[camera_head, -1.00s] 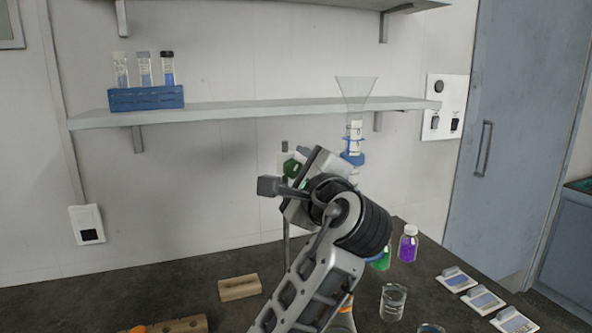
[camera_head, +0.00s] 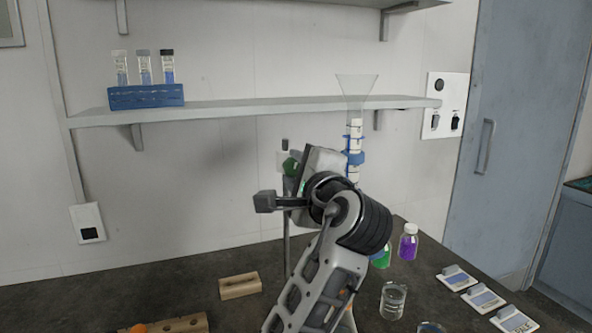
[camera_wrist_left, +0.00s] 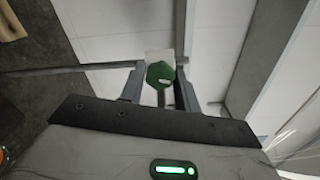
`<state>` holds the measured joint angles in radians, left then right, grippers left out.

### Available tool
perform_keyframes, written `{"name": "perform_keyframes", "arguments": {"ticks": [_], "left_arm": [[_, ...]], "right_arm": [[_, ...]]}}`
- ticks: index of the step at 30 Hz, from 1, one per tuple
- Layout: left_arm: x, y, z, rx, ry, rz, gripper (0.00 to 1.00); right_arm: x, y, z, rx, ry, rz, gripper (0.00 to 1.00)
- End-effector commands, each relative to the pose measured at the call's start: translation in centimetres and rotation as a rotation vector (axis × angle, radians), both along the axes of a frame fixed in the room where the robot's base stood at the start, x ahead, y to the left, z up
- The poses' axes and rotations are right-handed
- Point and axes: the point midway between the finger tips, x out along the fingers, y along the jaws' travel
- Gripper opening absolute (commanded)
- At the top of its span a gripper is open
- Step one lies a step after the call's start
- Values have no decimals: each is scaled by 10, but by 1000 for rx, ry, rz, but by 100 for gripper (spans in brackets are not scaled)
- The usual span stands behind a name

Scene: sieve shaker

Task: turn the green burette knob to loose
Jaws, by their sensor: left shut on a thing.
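The green burette knob (camera_head: 290,166) shows just past my left wrist in the head view. In the left wrist view the green knob (camera_wrist_left: 160,74) sits between the two fingers of my left gripper (camera_wrist_left: 159,84), which is shut on it. In the head view my own wrist hides the fingers. The burette with its glass funnel (camera_head: 356,90) stands upright to the right of my wrist, with a blue clamp around it. Its lower part is hidden by my arm. My right gripper is not in view.
A shelf (camera_head: 230,109) behind carries a blue rack (camera_head: 146,97) of vials. On the dark table (camera_head: 190,279) stand a purple bottle (camera_head: 408,243), a green one (camera_head: 381,258), a beaker (camera_head: 393,301) and a wooden block (camera_head: 239,286). Small labelled stands are at right.

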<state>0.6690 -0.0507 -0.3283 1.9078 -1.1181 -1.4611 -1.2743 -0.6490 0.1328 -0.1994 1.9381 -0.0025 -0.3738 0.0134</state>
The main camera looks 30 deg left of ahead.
Motion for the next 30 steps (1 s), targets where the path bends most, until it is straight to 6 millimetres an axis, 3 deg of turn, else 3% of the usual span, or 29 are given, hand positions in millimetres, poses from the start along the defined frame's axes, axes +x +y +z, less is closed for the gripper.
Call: {"name": "perform_keyframes", "arguments": {"ticks": [13,30], "left_arm": [[0,-1,-1,-174,-192,0,9],[0,-1,-1,-209,-230,-1,9]], "right_arm": [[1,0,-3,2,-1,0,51],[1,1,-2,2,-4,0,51]]}}
